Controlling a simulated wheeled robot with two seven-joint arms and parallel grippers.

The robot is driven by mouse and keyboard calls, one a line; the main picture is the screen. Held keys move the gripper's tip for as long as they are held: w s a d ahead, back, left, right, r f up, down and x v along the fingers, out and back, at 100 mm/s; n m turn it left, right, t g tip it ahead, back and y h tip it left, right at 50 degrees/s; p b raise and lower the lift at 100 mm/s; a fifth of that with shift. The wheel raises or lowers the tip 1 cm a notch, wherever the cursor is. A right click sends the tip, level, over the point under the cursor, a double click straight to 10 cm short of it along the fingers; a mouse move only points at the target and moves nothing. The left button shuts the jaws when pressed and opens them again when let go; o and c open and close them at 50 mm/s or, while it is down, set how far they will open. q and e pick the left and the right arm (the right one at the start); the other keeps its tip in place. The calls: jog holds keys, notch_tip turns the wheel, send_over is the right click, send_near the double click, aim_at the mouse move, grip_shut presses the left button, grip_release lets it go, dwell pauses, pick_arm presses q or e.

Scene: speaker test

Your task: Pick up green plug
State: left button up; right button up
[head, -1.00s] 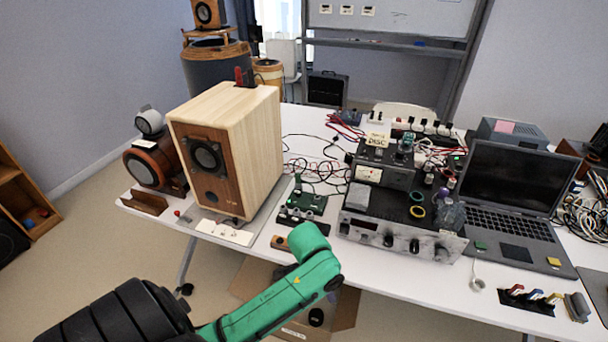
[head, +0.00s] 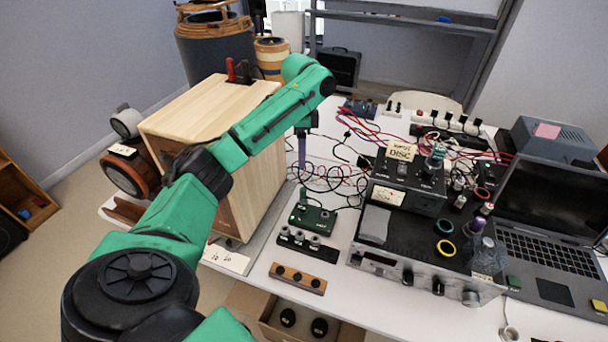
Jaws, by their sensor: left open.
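A small green plug (head: 303,196) stands upright on a green circuit box (head: 318,222) on the white table, just right of the wooden speaker (head: 192,120). My left arm reaches across the speaker. My left gripper (head: 302,152) hangs down from the arm's end, above and behind the green plug in the picture and apart from it. It is open with nothing visible in it; its fingers show only as a narrow upright shape. My right gripper is out of view.
A black strip with knobs (head: 307,245) and a wooden strip (head: 297,278) lie in front of the green box. Loose cables (head: 338,178) run behind it. A black amplifier (head: 400,245) stands right, with a laptop (head: 550,215) beyond.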

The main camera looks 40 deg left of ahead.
aim_at(303, 189)
pick_arm(q)
jog(key=f+p, duration=0.1)
jog(key=f, duration=0.3)
jog(key=s+d+f+p, duration=0.1)
jog(key=f, duration=0.3)
jog(key=f+p, duration=0.1)
jog(key=f, duration=0.3)
jog(key=shift+s+d+f, duration=0.25)
jog(key=shift+d+f, duration=0.05)
jog(key=shift+d, duration=0.05)
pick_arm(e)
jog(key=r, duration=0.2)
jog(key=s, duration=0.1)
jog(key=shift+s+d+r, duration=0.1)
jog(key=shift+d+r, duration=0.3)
pick_arm(q)
jog(key=shift+f, duration=0.2)
jog(key=c, duration=0.7)
jog(key=shift+r, duration=0.1)
grip_shut()
